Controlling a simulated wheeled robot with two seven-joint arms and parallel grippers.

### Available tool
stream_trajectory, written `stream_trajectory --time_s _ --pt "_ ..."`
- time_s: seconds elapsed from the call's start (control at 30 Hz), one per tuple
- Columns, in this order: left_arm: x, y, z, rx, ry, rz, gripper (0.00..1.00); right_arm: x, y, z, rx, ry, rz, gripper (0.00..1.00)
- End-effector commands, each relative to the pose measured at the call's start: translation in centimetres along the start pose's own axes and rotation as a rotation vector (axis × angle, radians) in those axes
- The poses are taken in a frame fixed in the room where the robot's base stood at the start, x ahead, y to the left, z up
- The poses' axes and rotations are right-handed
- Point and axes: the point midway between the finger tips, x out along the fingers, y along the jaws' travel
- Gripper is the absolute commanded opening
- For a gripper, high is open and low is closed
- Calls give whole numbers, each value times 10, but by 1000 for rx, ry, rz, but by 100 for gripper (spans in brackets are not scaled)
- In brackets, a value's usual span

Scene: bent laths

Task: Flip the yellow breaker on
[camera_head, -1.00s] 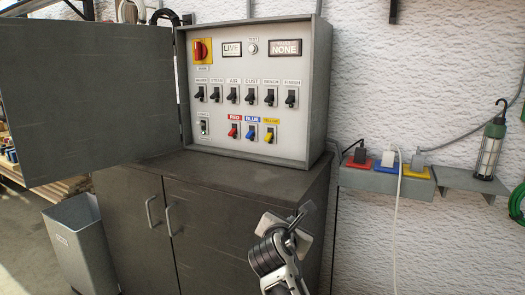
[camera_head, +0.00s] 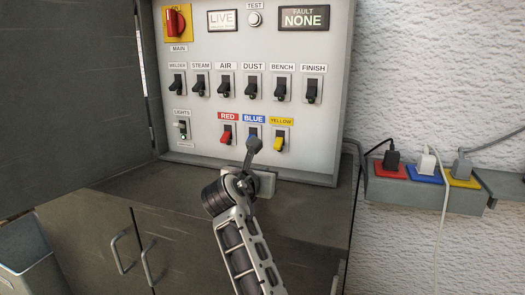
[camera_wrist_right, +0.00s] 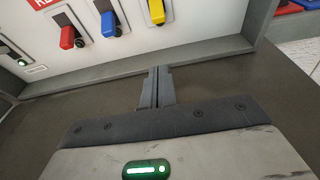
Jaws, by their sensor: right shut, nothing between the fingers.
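The yellow breaker (camera_head: 279,143) sits at the right end of the lower row on the open grey panel, under a yellow label. Its yellow lever points down. The lever also shows at the top of the right wrist view (camera_wrist_right: 157,12). My right gripper (camera_head: 254,143) is shut and empty, in front of the panel. In the head view its tips overlap the blue breaker (camera_head: 250,132) and partly hide it, left of the yellow one. In the right wrist view the closed fingers (camera_wrist_right: 157,73) are below the yellow lever and apart from it. My left gripper is out of view.
The red breaker (camera_head: 226,137) is left of the blue one. Several black breakers (camera_head: 251,86) line the row above. The panel box stands on a dark cabinet top (camera_head: 310,205). Its open door (camera_head: 70,90) fills the left side. Colored sockets with plugs (camera_head: 425,170) are at right.

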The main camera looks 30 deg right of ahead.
Motion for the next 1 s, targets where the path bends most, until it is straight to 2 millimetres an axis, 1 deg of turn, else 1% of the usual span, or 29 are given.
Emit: stream_trajectory --time_s 0.13,0.23,0.37,0.47,0.7,0.83,0.9,1.0 --pt "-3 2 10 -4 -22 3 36 0 0 0 1 0 0 0" --pt "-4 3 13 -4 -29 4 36 2 0 0 1 -1 0 0" --pt "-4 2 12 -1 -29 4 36 15 0 1 0 -1 -2 0" --pt "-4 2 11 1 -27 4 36 32 -1 1 0 -1 -3 0" --pt "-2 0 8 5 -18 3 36 81 0 1 1 0 -1 0" --pt "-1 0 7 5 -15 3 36 103 0 1 2 0 0 0" --pt "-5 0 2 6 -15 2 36 92 1 13 6 -2 4 0" --pt "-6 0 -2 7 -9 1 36 84 1 22 5 -1 2 0"
